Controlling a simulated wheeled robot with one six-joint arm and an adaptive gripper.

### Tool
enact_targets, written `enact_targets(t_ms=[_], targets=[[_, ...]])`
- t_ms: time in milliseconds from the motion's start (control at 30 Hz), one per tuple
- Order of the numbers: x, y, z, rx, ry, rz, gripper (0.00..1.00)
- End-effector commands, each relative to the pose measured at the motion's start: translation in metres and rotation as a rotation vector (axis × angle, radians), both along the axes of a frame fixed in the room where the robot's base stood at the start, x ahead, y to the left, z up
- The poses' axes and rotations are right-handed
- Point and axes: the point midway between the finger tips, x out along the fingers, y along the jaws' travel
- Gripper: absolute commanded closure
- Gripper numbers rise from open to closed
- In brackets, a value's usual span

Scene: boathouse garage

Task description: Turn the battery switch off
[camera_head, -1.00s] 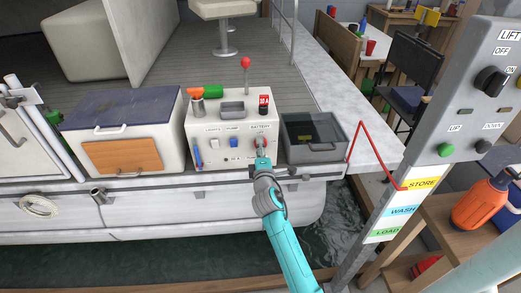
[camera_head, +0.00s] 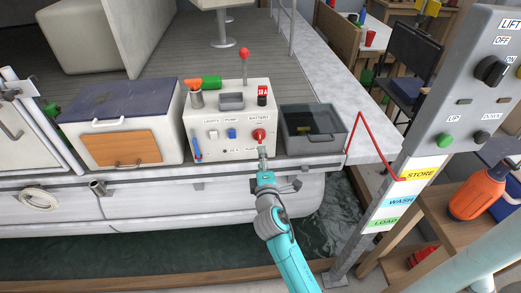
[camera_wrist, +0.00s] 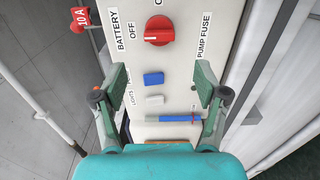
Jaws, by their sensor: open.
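The battery switch is a red rotary knob (camera_head: 258,135) on the front of the white console (camera_head: 207,122), under the BATTERY label. In the wrist view the knob (camera_wrist: 158,31) shows larger, its bar handle lying across the picture. A pale mark at the handle's left end is toward the OFF label (camera_wrist: 131,31). Another label above the knob is cut off by the frame edge. My gripper (camera_head: 263,155) is just below and in front of the knob, apart from it. In the wrist view its fingers (camera_wrist: 157,88) are spread wide with nothing between them.
A blue switch (camera_head: 232,133) and a white switch (camera_head: 213,134) sit left of the knob. A red-knobbed lever (camera_head: 245,65) rises behind the console. A grey open bin (camera_head: 312,148) stands right; a lidded box (camera_head: 125,143) stands left. The lift post (camera_head: 450,110) is farther right.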

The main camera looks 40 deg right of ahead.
Motion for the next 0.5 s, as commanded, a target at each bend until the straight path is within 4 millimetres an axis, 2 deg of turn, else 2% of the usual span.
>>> enact_targets(t_ms=[200, 500], targets=[[-0.019, 0.013, 0.0, 0.001, 0.001, 0.001, 0.27], [-0.023, 0.015, 0.0, 0.001, -0.001, 0.0, 0.27]])
